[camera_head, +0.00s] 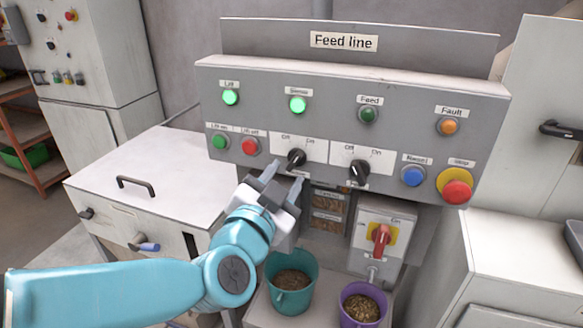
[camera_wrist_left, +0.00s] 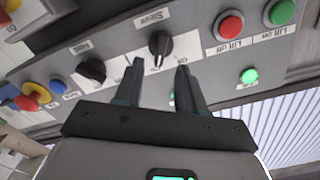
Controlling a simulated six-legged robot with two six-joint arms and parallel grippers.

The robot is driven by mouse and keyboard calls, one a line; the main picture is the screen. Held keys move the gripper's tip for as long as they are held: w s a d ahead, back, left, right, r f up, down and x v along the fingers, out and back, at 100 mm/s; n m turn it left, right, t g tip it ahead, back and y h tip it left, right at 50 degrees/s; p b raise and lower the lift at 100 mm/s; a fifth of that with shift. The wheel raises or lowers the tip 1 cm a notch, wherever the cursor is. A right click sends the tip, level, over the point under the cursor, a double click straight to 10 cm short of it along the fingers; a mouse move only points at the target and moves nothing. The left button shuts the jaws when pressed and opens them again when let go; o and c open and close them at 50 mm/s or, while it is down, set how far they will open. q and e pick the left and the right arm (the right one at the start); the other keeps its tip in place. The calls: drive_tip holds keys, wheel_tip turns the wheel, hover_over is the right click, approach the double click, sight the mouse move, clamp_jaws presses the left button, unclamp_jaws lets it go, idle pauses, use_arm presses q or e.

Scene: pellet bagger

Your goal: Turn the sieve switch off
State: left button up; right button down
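The sieve switch (camera_head: 296,157) is a black rotary knob on a white plate marked Off and On, on the grey Feed line panel. It also shows in the left wrist view (camera_wrist_left: 160,43), upside down, with its Sieve label beyond it. I cannot tell its setting for sure. The sieve lamp (camera_head: 298,104) above it glows green. My left gripper (camera_head: 285,173) is open and empty, just in front of and slightly below the knob. In the left wrist view its fingertips (camera_wrist_left: 160,66) stand apart, with the knob just beyond the gap. My right gripper is out of view.
The similar feed switch (camera_head: 359,172) sits close to the right. Red lift-off (camera_head: 250,146) and green lift-on (camera_head: 220,142) buttons are to the left. Blue reset (camera_head: 413,176) and red stop (camera_head: 457,191) are further right. Below are a red isolator (camera_head: 381,238) and two pellet buckets.

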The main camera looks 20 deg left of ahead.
sight(294, 162)
use_arm(q)
drive_tip(key=w, duration=0.4)
drive_tip(key=shift+w+d, duration=0.1)
drive_tip(key=shift+w, duration=0.1)
drive_tip(key=shift+s+r, duration=0.1)
clamp_jaws()
